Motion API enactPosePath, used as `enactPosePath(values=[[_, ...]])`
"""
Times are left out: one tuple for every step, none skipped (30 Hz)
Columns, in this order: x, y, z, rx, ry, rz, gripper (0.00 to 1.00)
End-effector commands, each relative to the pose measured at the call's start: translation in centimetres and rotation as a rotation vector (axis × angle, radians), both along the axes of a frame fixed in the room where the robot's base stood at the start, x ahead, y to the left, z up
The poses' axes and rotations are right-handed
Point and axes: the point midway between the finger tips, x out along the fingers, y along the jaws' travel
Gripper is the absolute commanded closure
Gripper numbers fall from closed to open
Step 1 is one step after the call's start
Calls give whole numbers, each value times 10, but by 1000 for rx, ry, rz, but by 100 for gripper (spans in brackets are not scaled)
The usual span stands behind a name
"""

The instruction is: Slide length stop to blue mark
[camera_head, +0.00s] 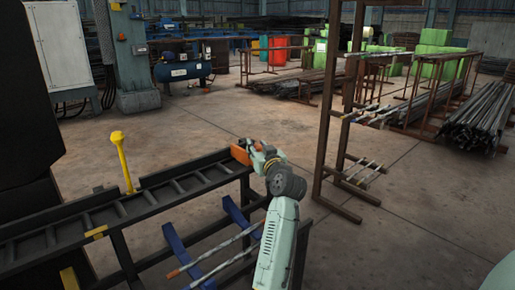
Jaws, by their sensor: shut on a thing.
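An orange block (241,152), which looks like the length stop, sits at the far right end of the dark roller rail (150,196). My gripper (254,150) is at the block's right side and is shut on it; the fingers are small and partly hidden by my wrist. I cannot make out a blue mark on the rail. A yellow patch (97,231) shows on the rail's near left part.
A yellow post (123,160) stands up beside the rail, left of the block. Blue supports (181,254) with thin rods lie below the rail. A brown rack frame (325,130) stands to the right. Open concrete floor lies behind the rail.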

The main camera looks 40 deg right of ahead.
Motion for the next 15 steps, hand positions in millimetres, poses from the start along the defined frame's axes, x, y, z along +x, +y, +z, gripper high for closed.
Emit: enactPosePath(values=[[-2,-4,1,-2,-2,-10,100],[-2,-4,1,-2,-2,-11,100],[-2,-5,1,-2,-3,-11,100],[-2,-5,2,-2,-3,-11,100],[-2,-5,2,-2,-3,-12,100],[-2,-5,2,-3,-4,-12,100],[-2,-5,2,-3,-4,-13,100],[-2,-5,2,-4,-4,-13,100],[-2,-5,2,-4,-4,-13,68],[-2,-5,2,-3,-4,-13,66],[-2,-5,2,-3,-4,-13,64],[-2,-5,2,-3,-4,-13,62],[-2,-5,2,-3,-4,-12,60],[-2,-5,2,-2,-3,-12,58],[-2,-5,2,-2,-3,-11,55]])
